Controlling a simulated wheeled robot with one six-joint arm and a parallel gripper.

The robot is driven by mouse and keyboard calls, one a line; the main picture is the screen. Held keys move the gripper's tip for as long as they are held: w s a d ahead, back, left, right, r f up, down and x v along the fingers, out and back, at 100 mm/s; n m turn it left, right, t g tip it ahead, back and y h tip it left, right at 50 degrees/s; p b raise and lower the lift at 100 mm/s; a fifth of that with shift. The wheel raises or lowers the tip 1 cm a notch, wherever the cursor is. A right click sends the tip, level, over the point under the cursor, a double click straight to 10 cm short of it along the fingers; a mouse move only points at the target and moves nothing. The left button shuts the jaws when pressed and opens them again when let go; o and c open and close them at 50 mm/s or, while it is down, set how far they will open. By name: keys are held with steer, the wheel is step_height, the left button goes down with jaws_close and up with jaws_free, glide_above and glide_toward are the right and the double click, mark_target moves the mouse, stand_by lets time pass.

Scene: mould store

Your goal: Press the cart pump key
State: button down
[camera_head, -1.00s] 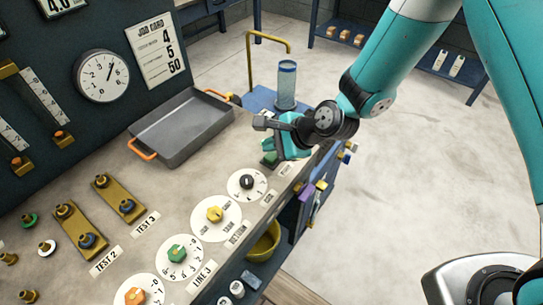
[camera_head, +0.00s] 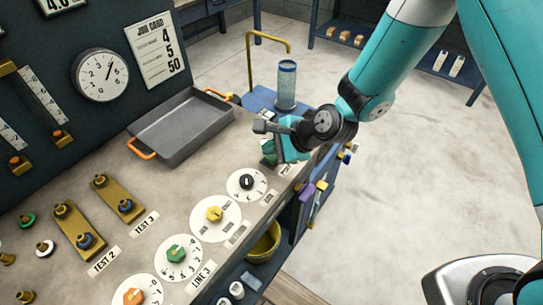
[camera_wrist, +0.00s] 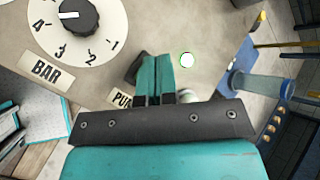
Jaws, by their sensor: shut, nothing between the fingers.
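My gripper (camera_head: 273,150) is shut and empty, low over the far right end of the bench panel. In the wrist view its teal fingers (camera_wrist: 157,62) are side by side, pointing down at the panel. A dark block (camera_wrist: 138,68), probably the pump key's housing, shows partly behind the fingers. A label starting "PU" (camera_wrist: 121,99) lies beside it, its rest hidden by my gripper. The key's face is hidden, so I cannot tell whether the fingers touch it. A small bright white round spot (camera_wrist: 187,59) shows just right of the fingers.
A black knob (camera_head: 247,182) on a white dial labelled BAR (camera_wrist: 46,71) is close by. Yellow (camera_head: 214,214) and green (camera_head: 176,254) knobs follow along the edge. A grey tray (camera_head: 180,130) lies behind. A blue cart carries a clear cylinder (camera_head: 286,88) beyond the bench.

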mark_target(272, 157)
steer(key=shift+f, duration=0.35)
stand_by(0.3)
steer(key=shift+r+p, duration=0.65)
steer(key=shift+r, duration=0.3)
steer(key=shift+r, duration=0.1)
step_height(272, 157, up, 6)
steer(key=p, duration=0.5)
